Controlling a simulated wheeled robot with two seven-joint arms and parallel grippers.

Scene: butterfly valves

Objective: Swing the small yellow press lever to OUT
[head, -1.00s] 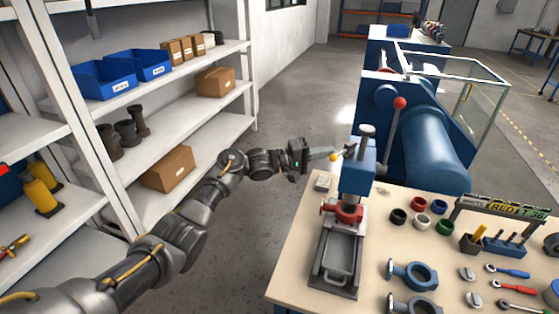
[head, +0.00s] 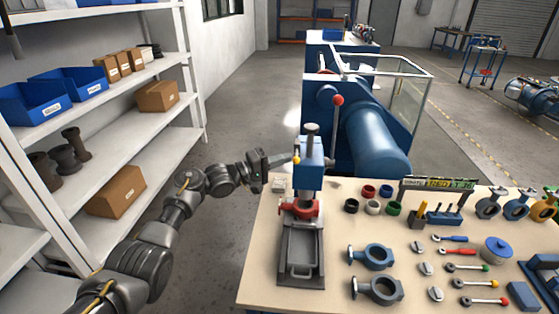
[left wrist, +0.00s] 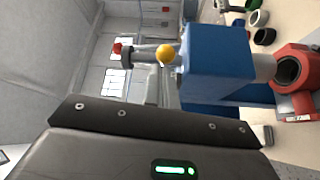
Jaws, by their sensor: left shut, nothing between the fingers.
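The small lever with a yellow ball end (head: 297,160) sits at the left side of the blue press head (head: 309,178). My left gripper (head: 285,159) is shut and empty. Its fingertips are close to the yellow ball from the left; I cannot tell whether they touch. In the left wrist view the yellow ball (left wrist: 166,54) stands beside the blue press head (left wrist: 222,58), on a short rod. The dark gripper body fills the bottom of that view. Any OUT marking is too small to read. My right gripper is not in view.
The press has a red part (head: 299,207) and a grey tray (head: 302,278) below its head. White shelves (head: 155,130) stand left; a blue machine (head: 371,140) stands behind.

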